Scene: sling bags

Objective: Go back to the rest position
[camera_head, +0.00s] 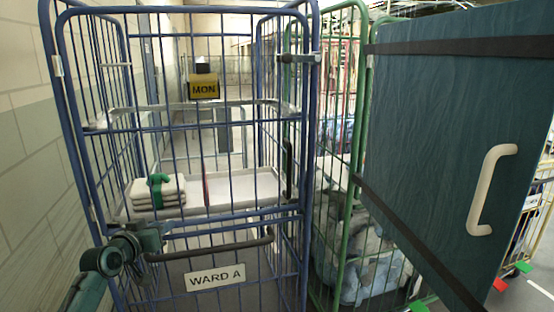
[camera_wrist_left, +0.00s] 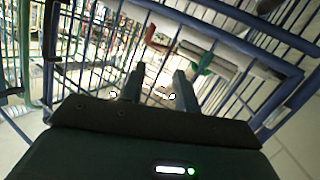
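My left gripper (camera_head: 158,235) is at the front left of a blue wire cage trolley (camera_head: 310,130), close to the left end of its black handle bar (camera_head: 215,248). In the left wrist view its two fingers (camera_wrist_left: 158,80) stand apart with nothing clearly held, pointing at the blue bars. I cannot tell whether they touch the bars. A stack of folded white cloths (camera_head: 158,196) with a green band lies on the trolley's shelf (camera_head: 238,190); the green band (camera_wrist_left: 203,66) also shows in the left wrist view. My right gripper is not in view.
A "WARD A" sign (camera_head: 215,277) hangs on the trolley's front, and a yellow "MON" tag (camera_head: 204,88) shows higher up. A green cage (camera_head: 353,200) with grey bags stands to the right. A large teal panel with a pale handle (camera_head: 490,190) fills the right. A wall (camera_head: 30,170) runs along the left.

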